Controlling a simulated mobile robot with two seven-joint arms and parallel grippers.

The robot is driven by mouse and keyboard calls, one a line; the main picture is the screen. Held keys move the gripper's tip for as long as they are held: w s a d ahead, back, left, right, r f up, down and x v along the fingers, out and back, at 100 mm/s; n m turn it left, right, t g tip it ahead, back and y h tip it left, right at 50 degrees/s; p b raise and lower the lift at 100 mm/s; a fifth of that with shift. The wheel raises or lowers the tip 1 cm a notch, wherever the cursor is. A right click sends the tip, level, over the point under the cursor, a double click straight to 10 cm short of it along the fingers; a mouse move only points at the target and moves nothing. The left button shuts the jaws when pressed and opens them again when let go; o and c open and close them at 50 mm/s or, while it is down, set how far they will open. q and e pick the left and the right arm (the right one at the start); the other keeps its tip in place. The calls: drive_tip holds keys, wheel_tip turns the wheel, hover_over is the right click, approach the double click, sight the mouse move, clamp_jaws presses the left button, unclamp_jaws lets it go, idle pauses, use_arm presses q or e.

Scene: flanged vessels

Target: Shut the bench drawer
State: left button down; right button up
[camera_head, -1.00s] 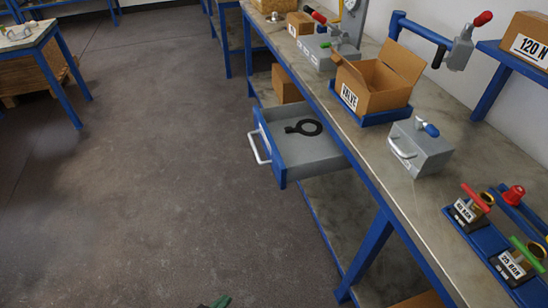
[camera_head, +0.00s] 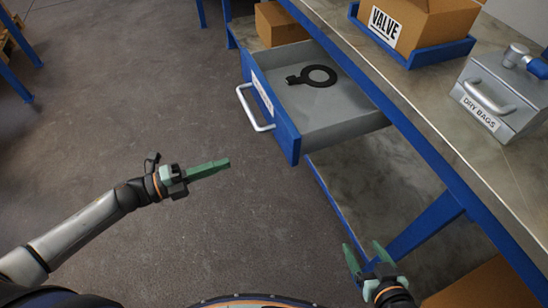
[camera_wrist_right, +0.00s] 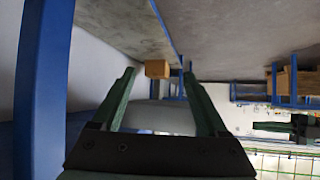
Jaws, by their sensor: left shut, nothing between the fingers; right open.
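The bench drawer (camera_head: 345,118) is pulled out from under the bench top, with a grey inside, a blue front (camera_head: 271,112) and a white bar handle (camera_head: 252,108). A black ring-shaped part with a tab (camera_head: 316,76) lies in it. My left gripper (camera_head: 226,163) is shut and empty, left of and below the handle in the head view, apart from it. My right gripper (camera_head: 364,254) is open and empty below the drawer in the picture, near a blue bench leg. Its two green fingers also show in the right wrist view (camera_wrist_right: 163,72).
On the bench top (camera_head: 440,130) stand a VALVE carton (camera_head: 420,25) in a blue tray and a grey DRY BAGS box (camera_head: 498,95). A blue leg (camera_head: 412,232) slants down near my right gripper. The floor left of the drawer is clear.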

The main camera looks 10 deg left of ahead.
sight(286, 144)
use_arm(q)
drive_tip(key=x, duration=1.3)
drive_tip(key=shift+w+d+b, duration=0.1)
drive_tip(key=shift+d+b, duration=0.25)
drive_tip(key=shift+d, duration=0.15)
use_arm(e)
drive_tip(key=w+r, duration=0.1)
drive_tip(key=w+r+t, duration=0.1)
drive_tip(key=r, duration=0.1)
drive_tip(key=r+t, duration=0.1)
drive_tip(key=shift+w+r, duration=0.25)
drive_tip(key=shift+w, duration=0.15)
drive_tip(key=shift+w+r+y, duration=0.1)
drive_tip(key=shift+y, duration=0.2)
use_arm(q)
drive_tip(key=shift+w, duration=0.1)
